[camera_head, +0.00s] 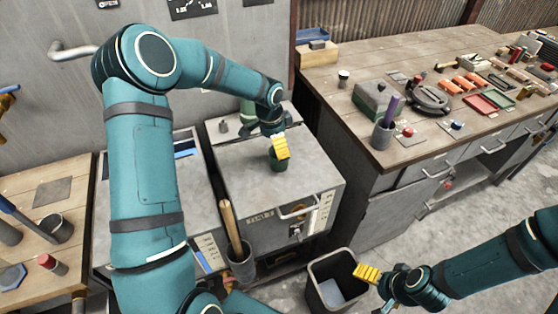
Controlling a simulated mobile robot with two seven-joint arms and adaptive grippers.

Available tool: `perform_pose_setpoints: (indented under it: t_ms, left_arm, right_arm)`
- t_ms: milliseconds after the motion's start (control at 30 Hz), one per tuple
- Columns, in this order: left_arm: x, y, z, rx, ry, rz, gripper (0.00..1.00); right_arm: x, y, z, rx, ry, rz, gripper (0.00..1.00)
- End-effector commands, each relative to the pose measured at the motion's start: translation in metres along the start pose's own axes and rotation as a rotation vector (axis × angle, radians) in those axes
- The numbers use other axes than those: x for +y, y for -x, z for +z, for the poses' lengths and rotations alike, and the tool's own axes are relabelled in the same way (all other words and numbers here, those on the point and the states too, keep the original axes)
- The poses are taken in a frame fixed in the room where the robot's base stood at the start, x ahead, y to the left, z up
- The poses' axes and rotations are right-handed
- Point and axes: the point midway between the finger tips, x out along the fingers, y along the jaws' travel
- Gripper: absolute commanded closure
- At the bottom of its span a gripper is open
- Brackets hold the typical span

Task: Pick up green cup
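A dark green cup (276,163) stands on the grey metal top of the cabinet in the middle of the head view. My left gripper (280,147) reaches in from above, and its yellow fingertips overlap the upper right part of the cup in the picture. Whether the fingers touch the cup or are closed on it cannot be told. My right gripper (367,272) is at the lower right, beside the rim of the dark bin and far from the cup. Its yellow fingers show side-on, so their opening is hidden.
A paler green object (248,110) stands behind my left wrist. A dark bin (318,287) is on the floor. A container (241,266) with a wooden handle stands in front of the cabinet. The wooden workbench (345,105) at right holds tools, trays and a pencil holder.

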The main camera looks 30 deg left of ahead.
Motion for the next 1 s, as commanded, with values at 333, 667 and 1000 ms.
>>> perform_pose_setpoints:
  t_ms: [333,667,1000]
  left_arm:
    - [0.005,-0.034,-0.005,-0.001,0.000,0.004,0.00]
    - [0.004,-0.053,-0.005,0.000,0.001,0.000,0.00]
    - [0.004,-0.053,-0.005,0.001,0.001,0.000,0.67]
  right_arm:
    - [0.001,-0.003,0.002,-0.003,0.001,-0.001,0.03]
    - [0.002,-0.004,0.003,-0.005,0.002,-0.001,0.03]
    - [0.002,-0.004,0.002,-0.005,0.002,-0.001,0.03]
